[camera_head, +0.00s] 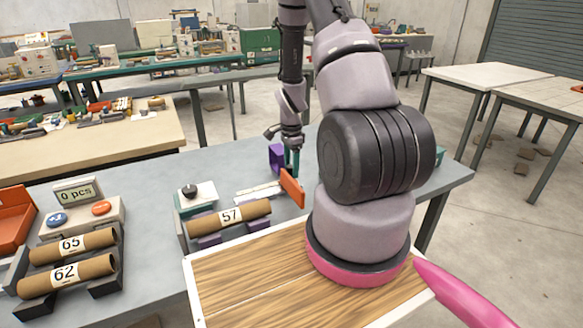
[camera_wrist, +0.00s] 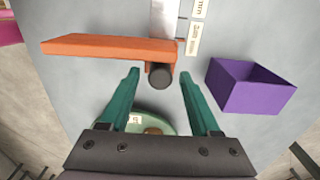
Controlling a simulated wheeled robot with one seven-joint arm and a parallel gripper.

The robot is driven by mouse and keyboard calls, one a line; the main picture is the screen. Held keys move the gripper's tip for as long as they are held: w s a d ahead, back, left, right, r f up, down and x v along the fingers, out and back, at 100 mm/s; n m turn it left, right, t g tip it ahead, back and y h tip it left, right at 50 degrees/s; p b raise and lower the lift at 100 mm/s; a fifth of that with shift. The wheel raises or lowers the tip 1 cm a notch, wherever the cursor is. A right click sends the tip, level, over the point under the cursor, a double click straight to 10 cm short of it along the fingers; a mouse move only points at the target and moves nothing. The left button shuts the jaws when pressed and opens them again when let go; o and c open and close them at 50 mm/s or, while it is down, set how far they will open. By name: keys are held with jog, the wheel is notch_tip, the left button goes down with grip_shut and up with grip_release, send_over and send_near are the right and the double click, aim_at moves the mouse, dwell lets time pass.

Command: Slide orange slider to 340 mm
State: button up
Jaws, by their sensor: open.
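The orange slider (camera_wrist: 110,47) is a long flat orange piece with a dark round knob (camera_wrist: 160,76) at one end, shown in the wrist view. It also shows in the head view (camera_head: 292,188), standing across the scale on the grey table. My gripper (camera_wrist: 158,75) has two green fingers, open, one on each side of the knob with gaps. I cannot tell whether the fingers are level with the knob. In the head view my gripper (camera_head: 291,165) is partly hidden behind the slider. The white scale (camera_wrist: 180,22) runs away beyond the slider; its reading is not legible.
A purple open box (camera_wrist: 250,86) stands right of the fingers in the wrist view. In the head view, a cardboard tube marked 57 (camera_head: 230,217) lies left of the slider. Tubes marked 65 (camera_head: 75,245) and 62 (camera_head: 68,275) lie at far left, near a counter (camera_head: 77,192) reading 0 pcs.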

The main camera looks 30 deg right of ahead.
notch_tip(320, 180, up, 10)
jog(key=shift+r, duration=0.25)
dwell(0.5)
jog(key=s+a+r+n+t, duration=0.2)
jog(key=a+r+n, duration=0.1)
jog(key=r, duration=0.7)
jog(key=s+a+r+n+t, duration=0.1)
jog(key=s+a+r+n, duration=0.2)
jog(key=r, duration=0.7)
jog(key=s+a+r+n+t+y, duration=0.1)
jog(key=s+a+r+n+t, duration=0.1)
jog(key=s+r, duration=0.4)
jog(key=s+a+r+n+t+y, duration=0.1)
jog(key=s+a+r+n+t, duration=0.1)
jog(key=s+a+r+n, duration=0.3)
jog(key=s+r+n, duration=0.1)
jog(key=s, duration=0.2)
jog(key=shift+r, duration=0.35)
